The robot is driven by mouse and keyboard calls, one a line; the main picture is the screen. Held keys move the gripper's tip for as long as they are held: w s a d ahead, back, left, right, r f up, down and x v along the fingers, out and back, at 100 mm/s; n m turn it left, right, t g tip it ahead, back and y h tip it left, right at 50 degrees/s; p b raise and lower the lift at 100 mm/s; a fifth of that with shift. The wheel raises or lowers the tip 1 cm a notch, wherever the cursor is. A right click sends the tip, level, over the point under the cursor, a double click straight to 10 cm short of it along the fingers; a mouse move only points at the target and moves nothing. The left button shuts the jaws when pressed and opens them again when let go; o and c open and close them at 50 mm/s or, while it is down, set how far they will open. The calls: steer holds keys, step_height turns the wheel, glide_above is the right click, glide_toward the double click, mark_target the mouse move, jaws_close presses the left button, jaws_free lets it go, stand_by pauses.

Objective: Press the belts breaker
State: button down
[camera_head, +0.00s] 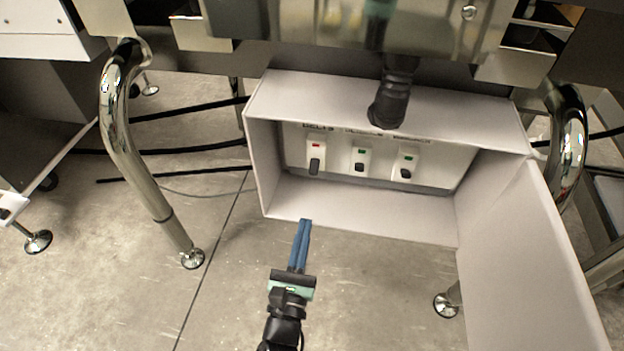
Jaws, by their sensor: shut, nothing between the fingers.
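The belts breaker (315,158) is the leftmost of three white switches inside an open box, under the label BELTS. It shows a red mark at its top and a dark toggle that hangs low. My gripper (304,222) is shut and empty, its blue fingers together. How far the tips are from the box in depth I cannot tell.
A black hose (391,95) hangs over the box top. A curved metal leg (130,140) stands at left.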

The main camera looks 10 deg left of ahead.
mark_target(314, 167)
steer(key=w+b, duration=0.1)
steer(key=w, duration=0.2)
steer(key=w+r+b, duration=0.1)
steer(key=w, duration=0.2)
steer(key=w+b, duration=0.2)
steer(key=w, duration=0.1)
steer(key=shift+w+r, duration=0.15)
steer(key=shift+r, duration=0.1)
steer(key=r+p, duration=0.1)
steer(key=r, duration=0.2)
steer(key=shift+s+r+p, duration=0.1)
steer(key=shift+s+p, duration=0.3)
steer(key=shift+s+r, duration=0.35)
steer(key=shift+r, duration=0.05)
steer(key=shift+r+p, duration=0.1)
steer(key=shift+p, duration=0.5)
steer(key=shift+r+p, duration=0.15)
steer(key=shift+p, duration=0.25)
steer(key=shift+g+p, duration=0.3)
steer(key=shift+p, duration=0.05)
steer(key=shift+s, duration=0.1)
